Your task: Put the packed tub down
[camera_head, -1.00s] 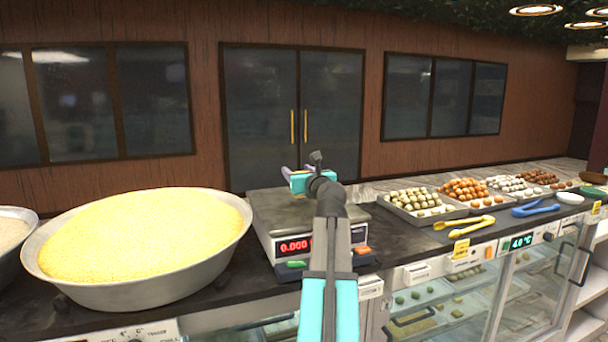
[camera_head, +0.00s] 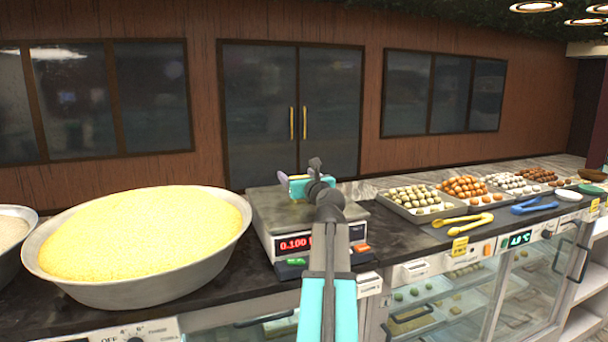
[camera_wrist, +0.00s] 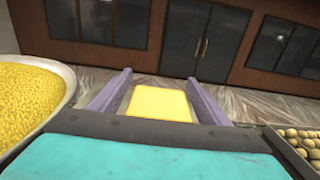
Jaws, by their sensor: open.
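The packed tub shows in the wrist view as a yellow-topped block (camera_wrist: 160,104) between the two purple fingers of my gripper (camera_wrist: 158,80). The fingers are open, one on each side of it; whether either touches it I cannot tell. In the head view my gripper (camera_head: 297,182) is over the weighing scale (camera_head: 268,210), and my arm hides most of the tub and much of the scale's pan. The scale's red display reads 0.100.
A wide metal bowl of yellow grains (camera_head: 140,245) stands left of the scale. To the right are trays of round sweets (camera_head: 418,200), yellow tongs (camera_head: 463,222) and blue tongs (camera_head: 535,208). A strip of dark counter (camera_head: 395,236) is bare between scale and tongs.

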